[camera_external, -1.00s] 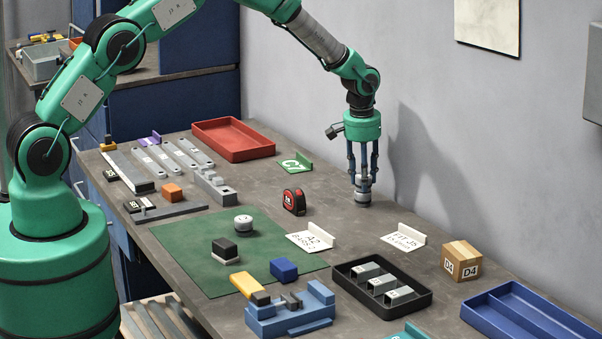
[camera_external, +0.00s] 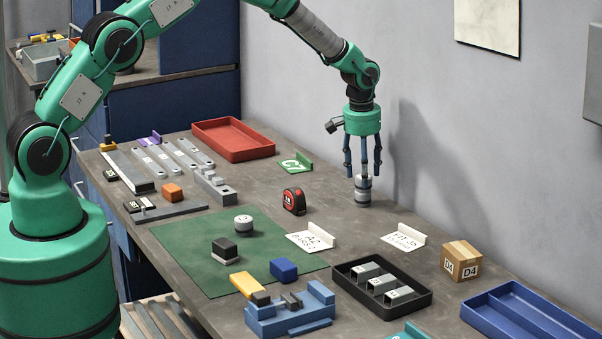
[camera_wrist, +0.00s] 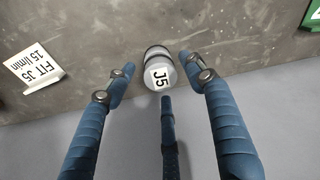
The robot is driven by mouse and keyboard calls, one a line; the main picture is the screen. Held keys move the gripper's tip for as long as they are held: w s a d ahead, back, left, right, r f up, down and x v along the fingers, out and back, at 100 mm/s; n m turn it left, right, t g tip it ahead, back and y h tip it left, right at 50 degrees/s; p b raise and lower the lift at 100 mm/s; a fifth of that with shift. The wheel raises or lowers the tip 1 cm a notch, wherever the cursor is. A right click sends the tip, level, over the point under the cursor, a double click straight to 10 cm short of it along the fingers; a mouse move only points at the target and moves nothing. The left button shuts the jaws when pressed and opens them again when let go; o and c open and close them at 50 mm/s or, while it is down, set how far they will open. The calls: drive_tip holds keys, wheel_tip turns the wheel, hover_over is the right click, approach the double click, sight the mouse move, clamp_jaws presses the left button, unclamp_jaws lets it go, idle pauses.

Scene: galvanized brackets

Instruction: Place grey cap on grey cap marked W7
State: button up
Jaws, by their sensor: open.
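A grey cylindrical piece (camera_external: 363,192) with a dark band stands upright on the table by the wall. It looks like one cap stacked on another, but I cannot be sure. In the wrist view a label on the piece (camera_wrist: 160,77) reads J5; I see no W7. My gripper (camera_external: 363,172) is open just above it, its three fingers spread around and apart from its top; the fingers (camera_wrist: 158,80) also show in the wrist view. Another pale grey round cap (camera_external: 244,223) sits on the green mat, its top mark too small to read.
A card (camera_external: 404,238) reading FIT J5 stands right of the piece, and an A2 card (camera_external: 310,239) to its left. A tape measure (camera_external: 294,201), black tray (camera_external: 340,286), cardboard box (camera_external: 461,261) and blue tray (camera_external: 520,312) are nearby. The wall is close behind.

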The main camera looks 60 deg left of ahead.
wheel_tip(320, 180, up, 10)
drive_tip(key=s, duration=0.1)
drive_tip(key=shift+d+p, duration=0.3)
drive_tip(key=shift+r, duration=0.15)
idle(0.6)
drive_tip(key=s+d+r+m+t, duration=0.2)
drive_tip(key=s+d+r+m, duration=0.1)
drive_tip(key=s+r, duration=2.15)
drive_tip(key=s+d+r+m+t, duration=0.1)
drive_tip(key=s+r, duration=0.3)
drive_tip(key=s, duration=0.3)
drive_tip(key=s+r, duration=0.4)
drive_tip(key=s, duration=0.3)
drive_tip(key=s+d+f+m+t, duration=0.1)
drive_tip(key=s+f+m, duration=0.1)
drive_tip(key=s, duration=1.6)
drive_tip(key=shift+s+d+f+t+h, duration=0.15)
drive_tip(key=shift+s+f+t+h, duration=0.15)
drive_tip(key=shift+f, duration=0.15)
